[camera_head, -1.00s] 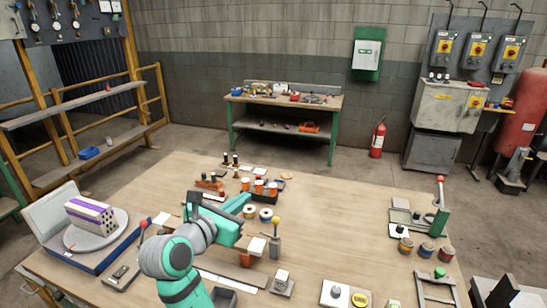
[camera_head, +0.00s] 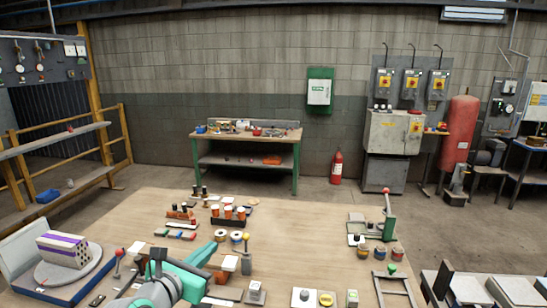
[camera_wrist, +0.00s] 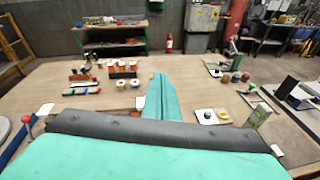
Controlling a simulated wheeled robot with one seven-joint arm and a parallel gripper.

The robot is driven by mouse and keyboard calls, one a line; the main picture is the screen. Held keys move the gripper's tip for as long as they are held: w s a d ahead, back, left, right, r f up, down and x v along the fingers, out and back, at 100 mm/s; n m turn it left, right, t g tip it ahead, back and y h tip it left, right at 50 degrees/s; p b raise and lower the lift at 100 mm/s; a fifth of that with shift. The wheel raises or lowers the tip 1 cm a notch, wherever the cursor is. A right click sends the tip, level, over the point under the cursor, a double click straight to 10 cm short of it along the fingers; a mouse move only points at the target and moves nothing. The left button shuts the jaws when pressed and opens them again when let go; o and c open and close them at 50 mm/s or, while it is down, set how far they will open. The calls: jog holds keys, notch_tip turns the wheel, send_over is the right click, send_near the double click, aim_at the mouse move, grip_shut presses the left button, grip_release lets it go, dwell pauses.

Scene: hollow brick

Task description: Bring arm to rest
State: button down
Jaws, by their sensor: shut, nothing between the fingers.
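My gripper (camera_head: 211,245) shows low in the head view, over the near part of the wooden workbench (camera_head: 310,240). Its teal fingers are together with nothing held. In the wrist view my gripper (camera_wrist: 161,78) points away over the bench. The hollow brick (camera_head: 62,250) is grey with purple bands and holes in its end face. It lies on a round grey turntable (camera_head: 45,276) on a blue base at the bench's left, apart from my gripper. I cannot see the brick in the wrist view.
Jars with orange labels (camera_head: 228,211) and tape rolls (camera_head: 221,235) stand beyond my gripper. A red-knobbed lever tool (camera_head: 389,215) and small tins (camera_head: 380,252) stand at the right. The bench's middle right is mostly clear. A second green-legged bench (camera_head: 245,150) is by the wall.

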notch_tip(320, 180, down, 16)
jog(key=s+d+f+m+y, duration=0.1)
jog(key=s+d+m+y, duration=0.1)
jog(key=s+m+y, duration=0.15)
jog(key=s+d+f+m+y, duration=0.1)
jog(key=s+d+f+m, duration=0.3)
jog(key=s+f+m, duration=0.55)
jog(key=s+d+f+m+y, duration=0.15)
jog(key=s+f+m, duration=0.25)
jog(key=s, duration=0.4)
jog(key=s+d+f+m, duration=0.3)
jog(key=s+f+m, duration=0.1)
jog(key=s, duration=0.5)
jog(key=s+d+r+m, duration=0.2)
jog(key=s+d+m, duration=0.1)
jog(key=s+m, duration=0.2)
jog(key=s+d+r+m+h, duration=0.1)
jog(key=s+d+r+m, duration=0.2)
jog(key=s, duration=0.7)
jog(key=shift+m+t, duration=0.3)
jog(key=shift+m, duration=0.8)
